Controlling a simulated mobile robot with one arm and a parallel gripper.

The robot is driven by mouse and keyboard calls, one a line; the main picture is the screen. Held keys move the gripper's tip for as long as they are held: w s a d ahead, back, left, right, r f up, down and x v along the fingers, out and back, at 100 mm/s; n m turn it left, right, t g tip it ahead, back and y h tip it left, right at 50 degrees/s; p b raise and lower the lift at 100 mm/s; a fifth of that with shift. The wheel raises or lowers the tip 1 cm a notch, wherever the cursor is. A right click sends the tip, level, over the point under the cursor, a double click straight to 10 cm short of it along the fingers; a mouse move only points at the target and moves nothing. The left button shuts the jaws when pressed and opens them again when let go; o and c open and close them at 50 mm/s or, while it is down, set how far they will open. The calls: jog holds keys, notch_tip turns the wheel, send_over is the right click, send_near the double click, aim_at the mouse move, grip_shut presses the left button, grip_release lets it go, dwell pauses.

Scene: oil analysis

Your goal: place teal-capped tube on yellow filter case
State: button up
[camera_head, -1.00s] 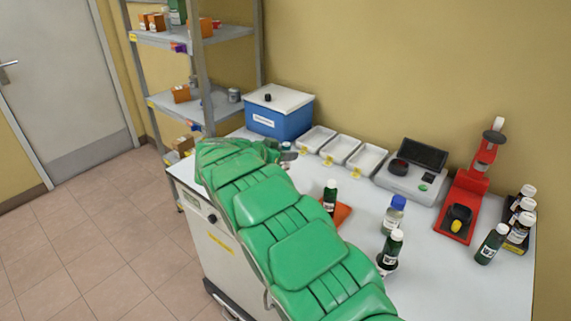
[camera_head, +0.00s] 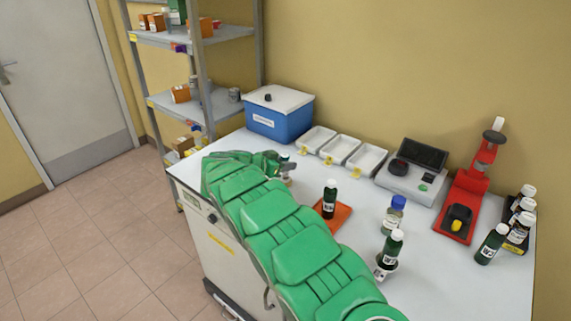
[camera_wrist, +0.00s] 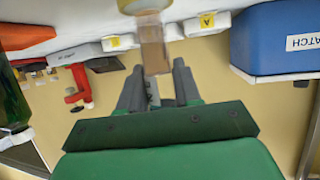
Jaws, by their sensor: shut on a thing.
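My gripper (camera_wrist: 158,92) is shut on a slim clear tube with amber contents (camera_wrist: 154,50) in the wrist view. Its cap is not clear there. In the head view my gripper (camera_head: 287,176) is over the table's left part, in front of the white trays, with a small dark teal spot at the tube's top (camera_head: 284,157). My green arm hides much of that area.
A blue box with a white lid (camera_head: 279,124) and white trays (camera_head: 340,149) line the table's back. Dark bottles (camera_head: 391,247), an orange mat (camera_head: 343,214), a grey instrument (camera_head: 408,182) and a red press (camera_head: 453,230) stand right. The floor at left is clear.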

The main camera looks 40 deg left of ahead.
jog(key=o, duration=1)
jog(key=shift+r, duration=0.1)
jog(key=v, duration=1.2)
